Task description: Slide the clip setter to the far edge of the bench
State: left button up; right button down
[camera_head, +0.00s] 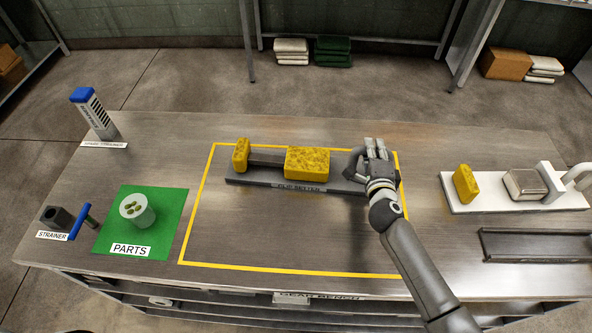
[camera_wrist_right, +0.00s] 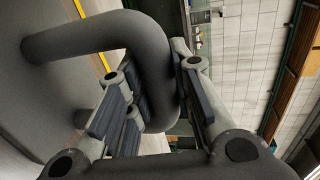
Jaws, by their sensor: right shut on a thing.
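The clip setter (camera_head: 275,179) is a long dark base with two yellow blocks joined by a dark bar. It lies inside a yellow outline on the metal bench (camera_head: 330,123), near the far line of that outline. My right gripper (camera_head: 373,149) is at its right end, shut on the dark handle (camera_head: 354,162). In the right wrist view the handle is a thick grey bent tube (camera_wrist_right: 85,38) passing between the fingers of the gripper (camera_wrist_right: 160,105). The fingers hide part of the handle. My left gripper is in neither view.
A strip of bench lies clear beyond the outline. On the left are a spare strainer (camera_head: 95,114), a strainer (camera_head: 58,217) and a green mat (camera_head: 172,203) with a cup (camera_head: 137,210). A white stand (camera_head: 490,202) and a dark tray (camera_head: 535,246) are on the right.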

jog(key=w+a+b, duration=0.1)
jog(key=w+b, duration=0.3)
jog(key=w, duration=1.3)
jog(key=shift+a, duration=0.3)
dwell(1.0)
jog(key=c, duration=1.2)
grip_release()
jog(key=s, duration=0.4)
jog(key=s+r, duration=0.1)
jog(key=s, duration=0.2)
jog(key=s+r, duration=0.1)
jog(key=s, duration=0.3)
jog(key=shift+s+r, duration=0.15)
jog(key=shift+s, duration=0.2)
